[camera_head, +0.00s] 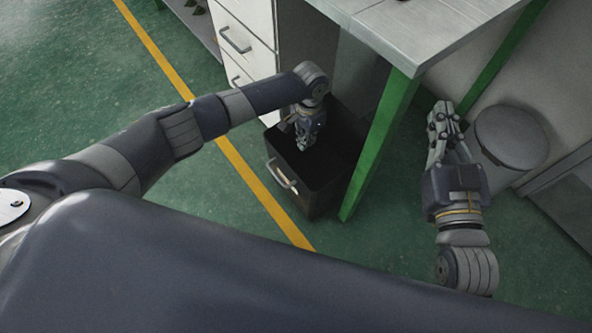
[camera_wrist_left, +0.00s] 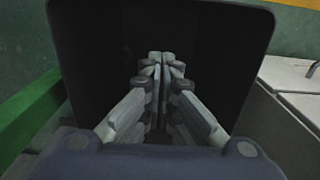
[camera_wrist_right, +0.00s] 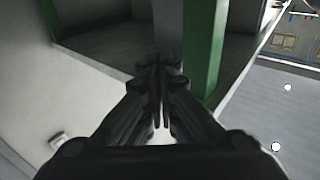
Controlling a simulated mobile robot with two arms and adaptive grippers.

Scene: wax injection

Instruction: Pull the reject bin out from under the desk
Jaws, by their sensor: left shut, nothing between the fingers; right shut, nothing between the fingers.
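The reject bin (camera_head: 327,190) is a dark open-topped box with a pale handle (camera_head: 282,177) on its front. It stands on the green floor beside the desk's green leg, partly under the desk (camera_head: 420,38). My left gripper (camera_head: 303,146) is shut and empty, pointing down over or into the bin's opening. In the left wrist view the dark bin (camera_wrist_left: 90,50) surrounds the shut fingers (camera_wrist_left: 158,62); whether they touch a wall I cannot tell. My right gripper (camera_head: 441,112) is shut and empty, to the right of the desk leg, away from the bin.
A white drawer cabinet (camera_head: 255,28) stands left of the bin. The green desk leg (camera_head: 378,145) is close on the bin's right. A grey round stool or lid (camera_head: 511,136) is by the wall at right. A yellow line (camera_head: 250,178) crosses open floor at left.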

